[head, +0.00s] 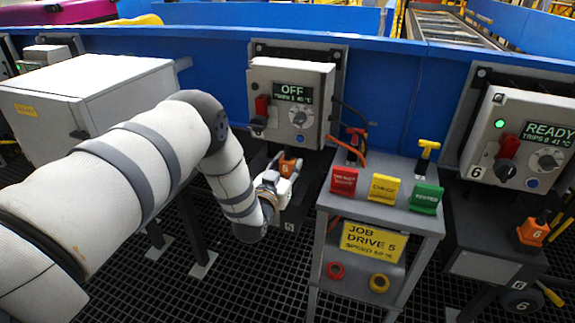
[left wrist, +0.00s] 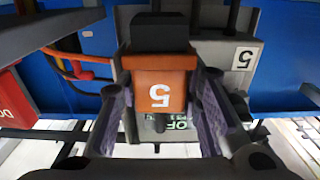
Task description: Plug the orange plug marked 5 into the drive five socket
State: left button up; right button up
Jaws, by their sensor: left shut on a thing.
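The orange plug marked 5 (left wrist: 160,88) is held between the two fingers of my left gripper (left wrist: 162,115) in the left wrist view, its 5 upside down there. In the head view the plug (head: 289,165) shows in my left gripper (head: 283,182), just below the drive five control box (head: 291,100). The box's display reads OFF. A grey housing with a white 5 label (left wrist: 244,59) is behind the plug's black end (left wrist: 160,32). The socket itself is hidden, and I cannot tell whether the plug touches it. My right gripper is not in view.
A grey stand (head: 375,235) with a yellow JOB DRIVE 5 sign and red, yellow and green tags stands close on the right. Drive 6's box (head: 525,135), showing READY, is further right. A white cabinet (head: 90,95) is on the left. Orange cables (left wrist: 75,65) hang nearby.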

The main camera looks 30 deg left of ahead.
aim_at(288, 176)
pick_arm(q)
jog(key=shift+f+b, duration=0.65)
jog(key=shift+f, duration=0.9)
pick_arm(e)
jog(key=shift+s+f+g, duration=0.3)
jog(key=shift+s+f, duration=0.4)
pick_arm(q)
jog(key=o, duration=1.3)
jog(key=shift+s, duration=0.1)
jog(key=v, duration=1.2)
jog(key=shift+f, duration=0.1)
